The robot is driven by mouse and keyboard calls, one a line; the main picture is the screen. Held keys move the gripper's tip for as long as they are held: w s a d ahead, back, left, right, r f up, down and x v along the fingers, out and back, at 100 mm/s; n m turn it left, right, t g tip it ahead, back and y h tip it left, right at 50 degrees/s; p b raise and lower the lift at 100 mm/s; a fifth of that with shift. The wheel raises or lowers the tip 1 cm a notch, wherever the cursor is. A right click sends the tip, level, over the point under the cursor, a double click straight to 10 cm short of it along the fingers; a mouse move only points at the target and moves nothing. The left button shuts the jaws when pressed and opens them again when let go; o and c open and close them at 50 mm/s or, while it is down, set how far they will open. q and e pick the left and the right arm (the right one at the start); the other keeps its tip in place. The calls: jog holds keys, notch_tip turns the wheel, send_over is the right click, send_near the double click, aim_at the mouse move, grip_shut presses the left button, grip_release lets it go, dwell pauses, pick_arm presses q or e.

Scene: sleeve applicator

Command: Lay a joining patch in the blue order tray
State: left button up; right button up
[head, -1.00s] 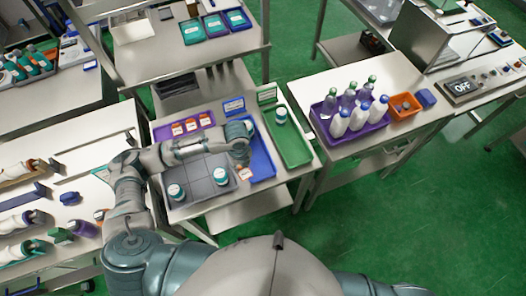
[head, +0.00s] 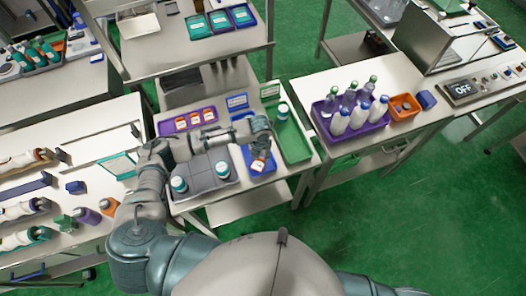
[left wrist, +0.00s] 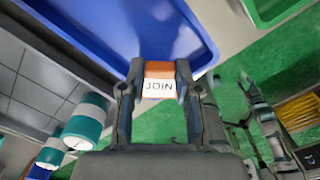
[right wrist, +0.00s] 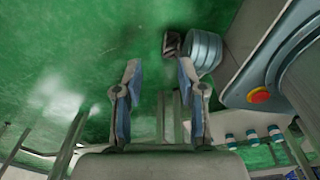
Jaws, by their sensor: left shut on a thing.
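My left gripper (head: 261,146) is shut on an orange and white joining patch (head: 258,165). In the left wrist view the patch (left wrist: 159,87) reads "JOIN" between the two fingers (left wrist: 159,72). The patch is at the blue order tray (head: 272,164) in the head view; the tray floor (left wrist: 125,30) fills the top of the left wrist view, beyond the fingertips. I cannot tell whether the patch touches the tray. My right gripper (right wrist: 158,75) is open and empty above the green floor in the right wrist view.
A grey tray (head: 205,168) with white and teal jars lies left of the blue tray, and a green tray (head: 294,146) lies right of it. Behind is a purple tray (head: 164,128) with orange-labelled items. Another purple tray (head: 343,133) holds bottles on the right table.

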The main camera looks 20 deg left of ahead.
pick_arm(q)
jog(key=w, duration=0.1)
jog(key=w+a, duration=0.1)
jog(key=w, duration=0.1)
jog(key=shift+w+a+f, duration=0.25)
jog(key=shift+f, duration=0.3)
jog(key=shift+d+f+p, duration=0.2)
jog(key=shift+f, duration=0.35)
jog(key=shift+d+f+p, duration=0.2)
jog(key=shift+f, duration=0.35)
jog(key=shift+d+f, duration=0.3)
jog(key=shift+d, duration=0.05)
jog(key=o, duration=0.4)
jog(key=shift+a+f, duration=0.1)
jog(key=shift+a, duration=0.05)
jog(key=shift+o, duration=0.5)
jog(key=shift+a, duration=0.45)
notch_tip(320, 180, up, 12)
jog(key=b, duration=0.1)
jog(key=shift+d, duration=0.25)
pick_arm(e)
jog(key=shift+s+a, duration=0.1)
jog(key=shift+a, duration=1.25)
